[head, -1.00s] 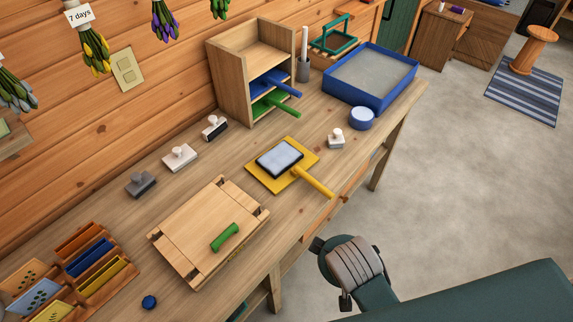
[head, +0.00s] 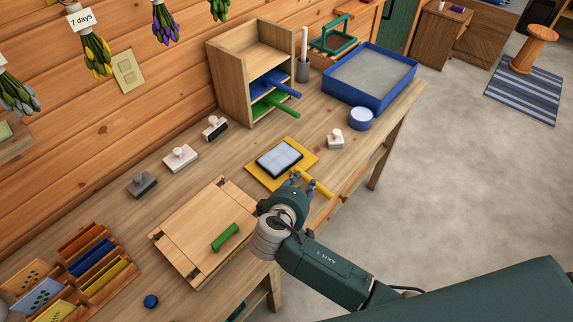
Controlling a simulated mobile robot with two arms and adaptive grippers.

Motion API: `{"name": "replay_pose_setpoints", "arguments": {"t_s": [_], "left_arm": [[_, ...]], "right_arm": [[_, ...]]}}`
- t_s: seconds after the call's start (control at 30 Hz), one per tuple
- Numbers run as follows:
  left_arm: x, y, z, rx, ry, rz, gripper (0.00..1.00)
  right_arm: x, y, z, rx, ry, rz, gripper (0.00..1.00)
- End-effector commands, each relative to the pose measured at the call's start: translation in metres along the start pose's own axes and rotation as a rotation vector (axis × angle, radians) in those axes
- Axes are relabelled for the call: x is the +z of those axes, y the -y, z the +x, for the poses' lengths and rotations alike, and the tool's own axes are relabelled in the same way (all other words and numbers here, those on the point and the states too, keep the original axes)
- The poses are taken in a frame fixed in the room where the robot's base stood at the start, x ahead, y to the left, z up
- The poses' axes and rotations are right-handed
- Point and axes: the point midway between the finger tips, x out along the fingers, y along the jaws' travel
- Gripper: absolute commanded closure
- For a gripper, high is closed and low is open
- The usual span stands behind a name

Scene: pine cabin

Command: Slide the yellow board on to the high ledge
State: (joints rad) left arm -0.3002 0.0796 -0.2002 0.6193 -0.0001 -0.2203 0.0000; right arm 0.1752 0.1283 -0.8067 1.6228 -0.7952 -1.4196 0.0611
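The yellow board (head: 261,178) lies flat on the workbench, its handle (head: 325,191) pointing to the lower right. A pale blue-grey pad with a dark rim (head: 279,159) sits on it. The wooden shelf unit (head: 232,88) stands at the back against the wall. Its upper ledge (head: 262,62) is empty; a blue board and a green board occupy the lower levels. My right gripper (head: 302,182) is at the yellow handle, fingers apart; the handle shows near and between them. Whether they touch it is unclear. My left gripper is not in view.
Several stamps, including a white one (head: 336,139), stand on the bench. A blue round tin (head: 361,118) and a blue sand tray (head: 372,78) are to the right. A wooden press board with a green handle (head: 225,237) lies left of my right arm.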

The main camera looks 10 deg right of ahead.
Motion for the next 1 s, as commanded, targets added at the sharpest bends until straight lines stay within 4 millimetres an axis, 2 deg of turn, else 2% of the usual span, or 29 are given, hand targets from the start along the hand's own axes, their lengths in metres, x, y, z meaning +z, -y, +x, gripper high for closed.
{"name": "replay_pose_setpoints", "arguments": {"t_s": [0.17,0.3,0.43,0.73,0.77,0.9,1.0], "left_arm": [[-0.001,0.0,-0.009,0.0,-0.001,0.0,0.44],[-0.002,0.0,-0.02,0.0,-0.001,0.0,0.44],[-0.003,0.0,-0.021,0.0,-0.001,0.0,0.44],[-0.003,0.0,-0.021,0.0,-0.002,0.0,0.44],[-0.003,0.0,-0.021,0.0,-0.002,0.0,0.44],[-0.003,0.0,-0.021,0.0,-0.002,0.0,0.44],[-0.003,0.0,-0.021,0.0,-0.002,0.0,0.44]], "right_arm": [[-0.001,-0.004,0.013,0.001,0.002,-0.001,0.69],[-0.001,-0.006,0.033,0.001,0.002,-0.002,0.69],[-0.001,-0.003,0.05,-0.001,0.002,0.0,0.69],[-0.001,-0.001,0.056,-0.003,0.0,0.002,0.69],[-0.001,-0.001,0.056,-0.003,0.0,0.002,0.71],[0.0,-0.001,0.056,-0.003,0.0,0.002,0.99],[-0.003,-0.004,0.055,0.002,-0.004,0.006,1.0]]}}
